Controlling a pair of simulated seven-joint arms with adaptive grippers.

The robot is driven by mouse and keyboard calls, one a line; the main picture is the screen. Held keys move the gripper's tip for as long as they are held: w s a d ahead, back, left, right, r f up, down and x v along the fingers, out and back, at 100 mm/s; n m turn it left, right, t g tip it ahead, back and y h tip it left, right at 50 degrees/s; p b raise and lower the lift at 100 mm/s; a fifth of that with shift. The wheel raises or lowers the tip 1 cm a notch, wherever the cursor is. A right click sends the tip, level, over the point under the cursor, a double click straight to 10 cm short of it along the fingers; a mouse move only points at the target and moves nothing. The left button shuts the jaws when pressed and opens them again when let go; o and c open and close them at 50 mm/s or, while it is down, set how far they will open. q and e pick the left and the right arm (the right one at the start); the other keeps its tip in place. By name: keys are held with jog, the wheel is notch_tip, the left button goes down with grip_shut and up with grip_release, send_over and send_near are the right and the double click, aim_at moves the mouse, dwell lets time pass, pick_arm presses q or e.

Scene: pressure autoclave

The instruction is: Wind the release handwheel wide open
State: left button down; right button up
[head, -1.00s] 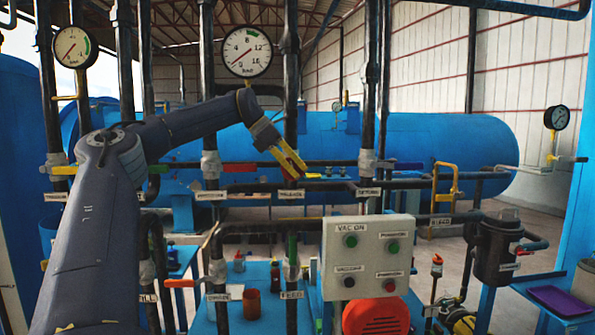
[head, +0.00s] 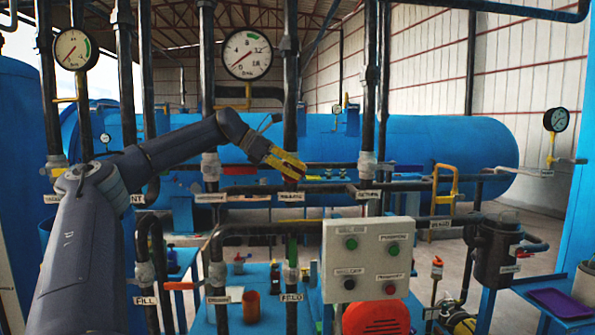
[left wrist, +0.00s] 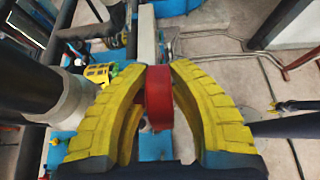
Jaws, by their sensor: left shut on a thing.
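The red release handwheel (left wrist: 159,98) shows in the left wrist view between the yellow fingers of my left gripper (left wrist: 161,68), which are shut on it. In the head view my left gripper (head: 302,169) reaches in from the left, lying nearly level and tipped slightly down. It is at the dark vertical pipe, just above a small white label (head: 291,197) that is hard to read. Only a sliver of the handwheel (head: 290,179) shows there, under the fingers, so how far it is turned cannot be told. My right gripper is out of view.
Dark vertical pipes stand close on both sides, one with a large round gauge (head: 248,55). A grey control box (head: 368,259) with green, black and red buttons stands below right. A big blue tank (head: 440,150) lies behind. A red-handled valve (head: 238,170) is left of the gripper.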

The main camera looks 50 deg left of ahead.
pick_arm(q)
jog(key=c, duration=1.2)
grip_release()
jog(key=shift+c, duration=0.2)
jog(key=v, duration=1.2)
